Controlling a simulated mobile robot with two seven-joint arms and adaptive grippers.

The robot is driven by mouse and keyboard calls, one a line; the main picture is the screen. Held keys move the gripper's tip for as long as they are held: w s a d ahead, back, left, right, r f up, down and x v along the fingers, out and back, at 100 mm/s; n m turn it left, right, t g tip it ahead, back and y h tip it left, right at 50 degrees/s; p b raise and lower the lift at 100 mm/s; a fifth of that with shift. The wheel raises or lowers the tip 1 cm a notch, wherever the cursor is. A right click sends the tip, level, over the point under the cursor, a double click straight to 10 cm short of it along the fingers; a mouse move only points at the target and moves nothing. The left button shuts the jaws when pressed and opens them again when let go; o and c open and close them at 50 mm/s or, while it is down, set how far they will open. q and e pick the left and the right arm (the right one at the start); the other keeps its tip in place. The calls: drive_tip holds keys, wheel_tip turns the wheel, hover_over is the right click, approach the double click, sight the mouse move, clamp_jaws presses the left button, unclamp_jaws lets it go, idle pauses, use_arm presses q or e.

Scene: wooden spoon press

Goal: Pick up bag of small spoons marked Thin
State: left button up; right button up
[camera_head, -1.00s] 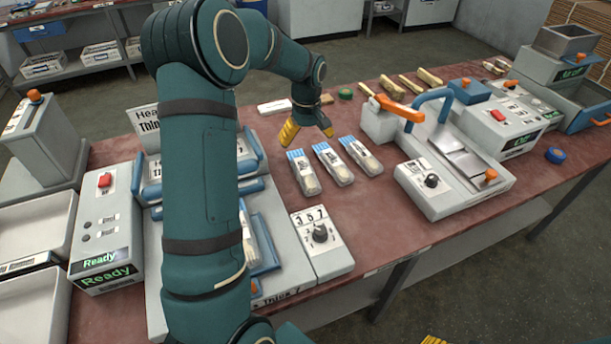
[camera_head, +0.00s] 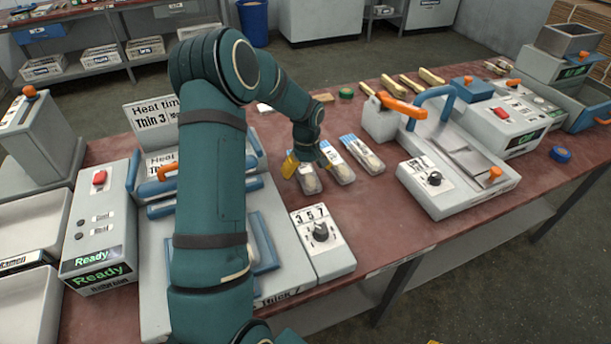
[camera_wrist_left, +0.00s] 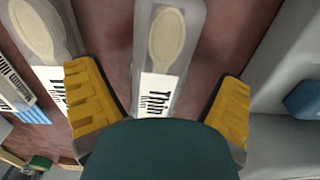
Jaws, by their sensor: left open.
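A clear bag with a pale wooden spoon and a white label reading Thin (camera_wrist_left: 160,93) lies between the fingers of my left gripper in the left wrist view. In the head view, my left gripper (camera_head: 307,165) is over the leftmost bag (camera_head: 311,183) of a row of three on the red table. It is open, a finger on each side of the bag, with no grip on it. The middle bag (camera_head: 338,167) and right bag (camera_head: 364,155) lie just right of it. Only a yellow sliver of my right gripper (camera_head: 434,342) shows at the bottom edge.
A grey sealing machine with a dial (camera_head: 433,179) stands right of the bags. A dial box (camera_head: 322,240) and a heat machine with Ready displays (camera_head: 102,270) are near the front left. Wooden pieces (camera_head: 410,84) lie behind. Bare table shows in front of the bags.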

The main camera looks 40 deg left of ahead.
use_arm(q)
drive_tip(key=shift+f, duration=0.6)
drive_tip(key=c, duration=1.1)
drive_tip(key=shift+r, duration=0.1)
